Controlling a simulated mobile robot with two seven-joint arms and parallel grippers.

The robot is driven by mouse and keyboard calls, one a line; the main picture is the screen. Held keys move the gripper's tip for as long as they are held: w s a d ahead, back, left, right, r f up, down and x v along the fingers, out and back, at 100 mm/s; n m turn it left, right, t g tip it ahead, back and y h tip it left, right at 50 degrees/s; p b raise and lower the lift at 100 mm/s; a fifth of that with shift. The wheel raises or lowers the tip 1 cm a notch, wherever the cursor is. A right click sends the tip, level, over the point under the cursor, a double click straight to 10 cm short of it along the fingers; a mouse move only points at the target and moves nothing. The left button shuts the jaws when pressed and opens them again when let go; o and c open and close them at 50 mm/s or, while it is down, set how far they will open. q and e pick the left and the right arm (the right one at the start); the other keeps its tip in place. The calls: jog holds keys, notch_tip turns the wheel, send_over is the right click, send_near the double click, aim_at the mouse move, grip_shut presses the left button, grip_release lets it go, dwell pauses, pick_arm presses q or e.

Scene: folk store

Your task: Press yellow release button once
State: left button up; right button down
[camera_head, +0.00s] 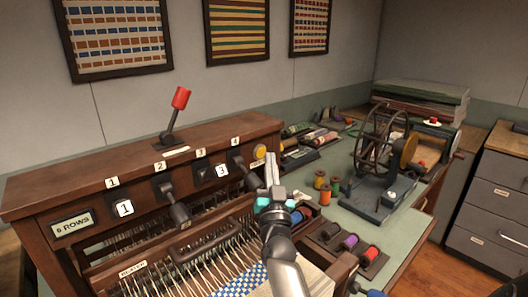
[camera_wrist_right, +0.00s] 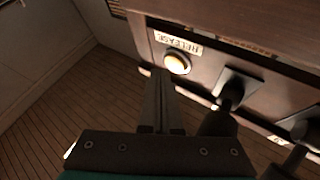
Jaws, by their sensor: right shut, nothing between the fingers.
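The yellow release button (camera_head: 259,152) sits at the right end of the loom's dark wooden front panel. In the right wrist view the round button (camera_wrist_right: 176,63) looks lit, below a white "RELEASE" label (camera_wrist_right: 178,42). My right gripper (camera_head: 271,158) is shut and empty, its fingers pointing up just right of the button in the head view. In the right wrist view its fingertips (camera_wrist_right: 159,74) are just below and left of the button; the button's face is uncovered. My left gripper is not in view.
Black levers (camera_head: 177,205) numbered 1 to 4 stick out of the panel (camera_head: 75,197), one close to my gripper. A red-topped lever (camera_head: 178,112) stands on top. A spinning wheel (camera_head: 381,140) and several spools (camera_head: 320,180) stand on the green table (camera_head: 420,190) at right.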

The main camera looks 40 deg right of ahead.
notch_tip(320, 180, up, 2)
jog(key=shift+w+a+r+t, duration=0.1)
jog(key=shift+w+a+t, duration=0.05)
jog(key=shift+t, duration=0.15)
jog(key=s+p, duration=0.1)
jog(key=s, duration=0.1)
jog(key=s+f+p, duration=0.1)
jog(key=s, duration=0.1)
jog(key=shift+d, duration=0.2)
jog(key=shift+f, duration=0.1)
jog(key=shift+s, duration=0.1)
dwell(0.4)
